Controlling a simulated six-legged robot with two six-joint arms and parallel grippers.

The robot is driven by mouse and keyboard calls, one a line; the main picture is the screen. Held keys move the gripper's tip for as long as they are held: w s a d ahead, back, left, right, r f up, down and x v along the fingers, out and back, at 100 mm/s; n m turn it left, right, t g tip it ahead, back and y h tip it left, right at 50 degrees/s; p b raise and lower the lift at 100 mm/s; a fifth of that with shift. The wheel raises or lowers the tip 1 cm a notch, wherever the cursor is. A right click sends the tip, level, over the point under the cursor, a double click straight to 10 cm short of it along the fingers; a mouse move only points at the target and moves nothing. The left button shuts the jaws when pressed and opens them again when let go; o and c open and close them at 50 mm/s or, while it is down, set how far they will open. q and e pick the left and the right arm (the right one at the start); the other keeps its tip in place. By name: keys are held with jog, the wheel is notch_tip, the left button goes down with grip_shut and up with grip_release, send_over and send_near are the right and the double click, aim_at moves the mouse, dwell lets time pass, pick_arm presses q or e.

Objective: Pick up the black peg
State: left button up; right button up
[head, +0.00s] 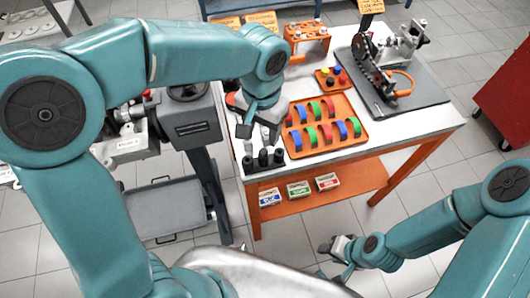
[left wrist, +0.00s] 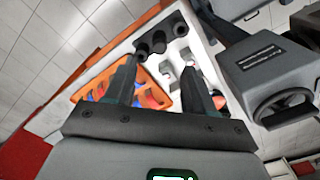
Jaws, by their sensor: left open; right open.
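A small orange tray (head: 319,74) near the back of the table holds several small coloured pegs. A dark one (head: 325,72) among them looks like the black peg, but it is too small to be sure. My left gripper (head: 258,130) is open and empty, pointing down over the table's front left corner, well to the left of and nearer than that tray. In the left wrist view its open fingers (left wrist: 160,72) show, with black cylinders (left wrist: 158,42) beyond them. My right gripper (head: 337,247) is low at the front, off the table, apart from everything.
Black cylinders (head: 263,158) stand in a rack at the table's front left corner. An orange tray (head: 350,145) of coloured curved parts lies beside it. An engine assembly (head: 385,75) stands on a dark mat at the back right. A grey machine (head: 190,120) stands left of the table.

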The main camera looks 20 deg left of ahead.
aim_at(263, 152)
pick_arm(q)
notch_tip(263, 152, down, 3)
jog(key=shift+a+f, duration=0.1)
jog(key=f, duration=0.5)
jog(key=shift+w+f, duration=0.3)
jog(key=shift+f, duration=0.05)
jog(key=shift+s, duration=0.1)
jog(key=shift+r, duration=0.1)
jog(key=shift+c, duration=0.3)
grip_shut()
